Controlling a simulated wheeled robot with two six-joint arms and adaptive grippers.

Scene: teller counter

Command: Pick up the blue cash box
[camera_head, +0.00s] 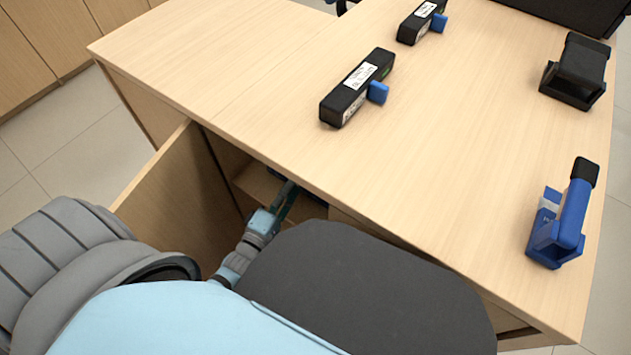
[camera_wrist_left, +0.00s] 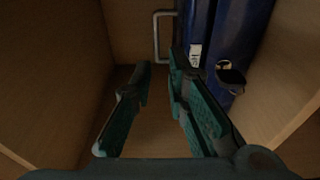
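My left gripper (camera_head: 285,203) reaches into the open cabinet under the counter in the head view. In the left wrist view its two green-grey fingers (camera_wrist_left: 160,68) are open with a gap and nothing between them. Only a sliver of dark blue shows near the gripper in the head view. My right gripper is not in view.
The cabinet door (camera_head: 172,195) stands open left of my arm. On the counter (camera_head: 430,165) are black labelled devices (camera_head: 357,88), a black device (camera_head: 576,72) and a blue one (camera_head: 562,222).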

